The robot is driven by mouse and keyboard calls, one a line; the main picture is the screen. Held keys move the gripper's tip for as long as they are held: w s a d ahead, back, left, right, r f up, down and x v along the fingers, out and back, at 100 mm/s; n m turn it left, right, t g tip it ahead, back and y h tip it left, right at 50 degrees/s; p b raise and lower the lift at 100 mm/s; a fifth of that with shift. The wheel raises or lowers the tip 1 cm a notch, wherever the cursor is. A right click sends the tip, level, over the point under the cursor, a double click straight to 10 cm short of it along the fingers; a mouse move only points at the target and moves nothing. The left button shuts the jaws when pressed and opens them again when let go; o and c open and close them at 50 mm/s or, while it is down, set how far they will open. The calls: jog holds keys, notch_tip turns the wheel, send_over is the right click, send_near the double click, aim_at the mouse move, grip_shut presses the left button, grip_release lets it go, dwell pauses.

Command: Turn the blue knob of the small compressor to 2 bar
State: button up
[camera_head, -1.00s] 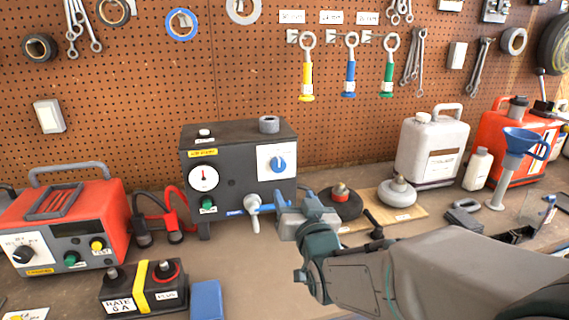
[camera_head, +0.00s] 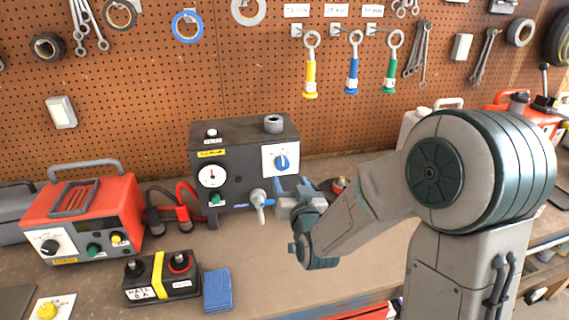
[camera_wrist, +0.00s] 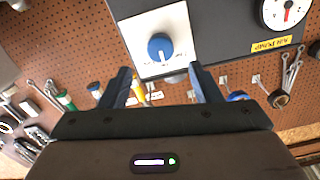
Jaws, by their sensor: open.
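The small compressor (camera_head: 240,140) is a dark box on the bench against the pegboard. Its blue knob (camera_head: 281,162) sits on a white dial plate (camera_head: 270,150) at the right of its front face. A round white gauge (camera_head: 212,176) with a red needle is at the left of that face. In the wrist view the blue knob (camera_wrist: 160,46) shows ahead, with a white pointer mark; the scale is too small to read. My gripper (camera_wrist: 163,78) is open and empty, its two fingers apart below the knob in that view, not touching it. In the head view my gripper (camera_head: 290,195) is partly hidden by my wrist.
A grey tap handle (camera_head: 258,203) sticks out low on the compressor front, close to my gripper. A red charger (camera_head: 85,215), a black battery (camera_head: 160,277) and a blue block (camera_head: 217,289) stand to the left. The bench front centre is clear.

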aim_at(283, 166)
jog(key=p+x, duration=0.1)
jog(key=x, duration=0.6)
jog(key=shift+p, duration=0.4)
jog(key=c, duration=1)
